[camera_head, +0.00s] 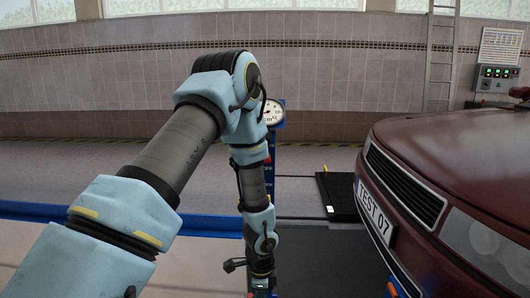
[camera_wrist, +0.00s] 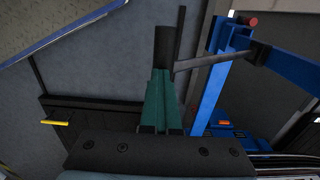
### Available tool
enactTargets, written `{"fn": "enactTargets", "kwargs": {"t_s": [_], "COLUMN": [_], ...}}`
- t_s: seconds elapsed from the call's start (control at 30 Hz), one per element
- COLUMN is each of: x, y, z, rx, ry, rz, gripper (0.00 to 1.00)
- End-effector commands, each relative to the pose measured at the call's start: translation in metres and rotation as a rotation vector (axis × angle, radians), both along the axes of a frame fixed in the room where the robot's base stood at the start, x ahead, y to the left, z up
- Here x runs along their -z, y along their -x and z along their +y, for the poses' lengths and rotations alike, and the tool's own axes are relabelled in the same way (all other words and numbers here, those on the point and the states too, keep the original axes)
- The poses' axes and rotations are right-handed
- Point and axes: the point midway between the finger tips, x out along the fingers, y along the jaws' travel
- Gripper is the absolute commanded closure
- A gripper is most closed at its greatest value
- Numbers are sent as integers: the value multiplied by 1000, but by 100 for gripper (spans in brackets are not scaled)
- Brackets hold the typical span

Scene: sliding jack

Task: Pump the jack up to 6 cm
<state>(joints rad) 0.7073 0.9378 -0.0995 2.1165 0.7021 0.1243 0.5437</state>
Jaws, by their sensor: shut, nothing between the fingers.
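The jack shows in the head view as a blue post with a round dial gauge (camera_head: 273,112) on top, largely hidden behind my arm. In the wrist view its blue frame (camera_wrist: 208,95) stands at the right, with a red knob near the top. A thin dark bar (camera_wrist: 215,58) runs left from the blue frame towards my fingertips; whether it touches them I cannot tell. My gripper (camera_wrist: 168,75) has its teal fingers together and empty, left of the blue frame. In the head view the fingers are out of sight below the picture's bottom edge. The dial reading is too small to read.
A dark red car (camera_head: 450,170) with a TEST 07 plate fills the right side of the head view. A black ramp or box (camera_head: 340,196) lies on the floor beyond the jack. A ladder (camera_head: 440,65) and control box (camera_head: 497,79) are at the back wall.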

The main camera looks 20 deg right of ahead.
Motion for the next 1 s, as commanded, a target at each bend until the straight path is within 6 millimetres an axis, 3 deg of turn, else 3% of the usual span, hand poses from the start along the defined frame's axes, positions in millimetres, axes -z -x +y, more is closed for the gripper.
{"fn": "enactTargets", "kwargs": {"t_s": [0.03,0.43,1.0], "x": [11,50,59], "y": [0,19,24], "z": [0,9,12], "rx": [-1,-2,-2], "ry": [4,3,3], "rz": [-4,-5,-3], "gripper": [100,100,100]}}
